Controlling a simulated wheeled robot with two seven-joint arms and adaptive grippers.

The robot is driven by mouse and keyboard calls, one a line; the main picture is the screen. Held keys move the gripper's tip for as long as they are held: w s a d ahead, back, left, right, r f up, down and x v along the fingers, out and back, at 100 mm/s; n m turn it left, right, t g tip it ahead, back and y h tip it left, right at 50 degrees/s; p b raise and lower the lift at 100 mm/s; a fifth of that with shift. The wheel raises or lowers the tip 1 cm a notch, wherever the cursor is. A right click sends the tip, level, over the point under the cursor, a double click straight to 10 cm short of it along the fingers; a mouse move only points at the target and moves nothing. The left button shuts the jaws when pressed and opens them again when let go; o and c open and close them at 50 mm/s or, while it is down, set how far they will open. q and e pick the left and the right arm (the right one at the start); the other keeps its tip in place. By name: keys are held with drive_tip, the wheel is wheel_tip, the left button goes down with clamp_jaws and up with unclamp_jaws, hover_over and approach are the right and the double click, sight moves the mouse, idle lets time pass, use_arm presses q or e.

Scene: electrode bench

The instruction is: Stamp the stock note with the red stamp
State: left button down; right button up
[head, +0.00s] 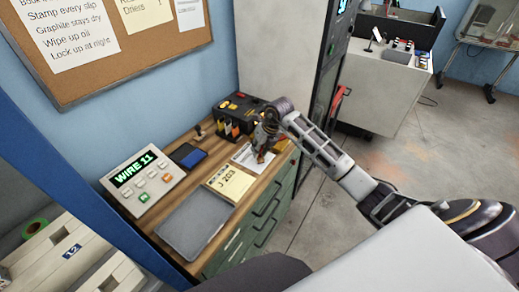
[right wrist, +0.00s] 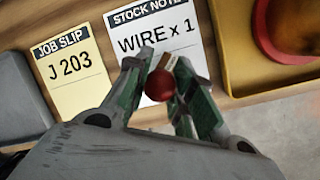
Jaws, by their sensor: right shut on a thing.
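The stock note (right wrist: 150,40), a white sheet reading "WIRE x 1" under a dark heading, lies on the wooden bench. It also shows in the head view (head: 241,155), partly behind my right gripper (head: 262,152). In the right wrist view my right gripper (right wrist: 158,78) is shut on the red stamp (right wrist: 160,86), seen as a round red knob with a bit of wood behind it. The stamp is over the lower right part of the note. I cannot tell whether it touches the paper. My left gripper is not in view.
A yellow job slip (right wrist: 76,78) reading "J 203" lies left of the note. A yellow tray (right wrist: 235,80) with a round red thing is at the right.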

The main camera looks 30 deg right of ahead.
drive_tip(key=shift+f+b, duration=0.35)
drive_tip(key=shift+f, duration=0.2)
idle(1.4)
drive_tip(key=shift+r+p, duration=2.15)
drive_tip(key=shift+r, duration=1.4)
